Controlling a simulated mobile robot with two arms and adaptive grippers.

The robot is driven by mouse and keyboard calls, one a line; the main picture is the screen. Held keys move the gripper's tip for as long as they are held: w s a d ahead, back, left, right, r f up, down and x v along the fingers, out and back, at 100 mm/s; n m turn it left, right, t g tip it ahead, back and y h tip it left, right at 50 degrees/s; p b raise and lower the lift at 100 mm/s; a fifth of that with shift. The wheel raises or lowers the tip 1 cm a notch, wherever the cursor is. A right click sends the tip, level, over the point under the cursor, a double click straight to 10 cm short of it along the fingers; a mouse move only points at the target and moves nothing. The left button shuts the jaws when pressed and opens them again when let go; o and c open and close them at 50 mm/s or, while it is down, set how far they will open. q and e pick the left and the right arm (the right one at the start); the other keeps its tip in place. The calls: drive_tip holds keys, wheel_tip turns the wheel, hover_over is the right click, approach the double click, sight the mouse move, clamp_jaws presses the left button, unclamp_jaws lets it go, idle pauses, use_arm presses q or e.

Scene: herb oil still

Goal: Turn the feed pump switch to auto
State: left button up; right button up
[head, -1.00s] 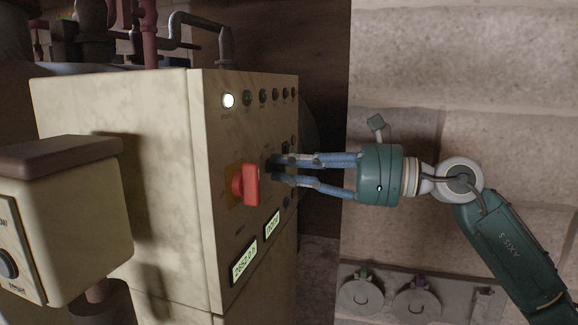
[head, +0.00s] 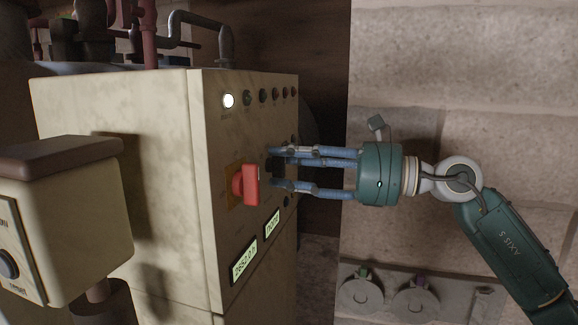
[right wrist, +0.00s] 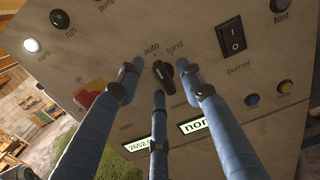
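The feed pump switch (right wrist: 164,74) is a small black rotary knob on the panel's face, below the printed words "auto" and "hand" in the right wrist view. Its upper end leans up-left, toward "auto". My right gripper (head: 273,168) is at the panel with its fingers spread. In the right wrist view its fingertips (right wrist: 158,80) stand left, right and below the knob, with visible gaps at the sides. It looks open; I cannot tell whether the lower finger touches the knob. In the head view the fingers partly hide the knob. My left gripper is not in view.
The cream control cabinet (head: 120,190) carries a red handle (head: 250,184) left of my fingers, a row of small buttons and lamps above, and lit displays (head: 244,261) below. A black burner rocker switch (right wrist: 231,37) is near. A stone wall is behind my arm.

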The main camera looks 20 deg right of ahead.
drive_tip(key=shift+s+d+f, duration=0.1)
drive_tip(key=shift+d, duration=0.15)
drive_tip(key=v, duration=1.1)
drive_tip(key=shift+s+d, duration=0.15)
drive_tip(key=shift+s, duration=0.05)
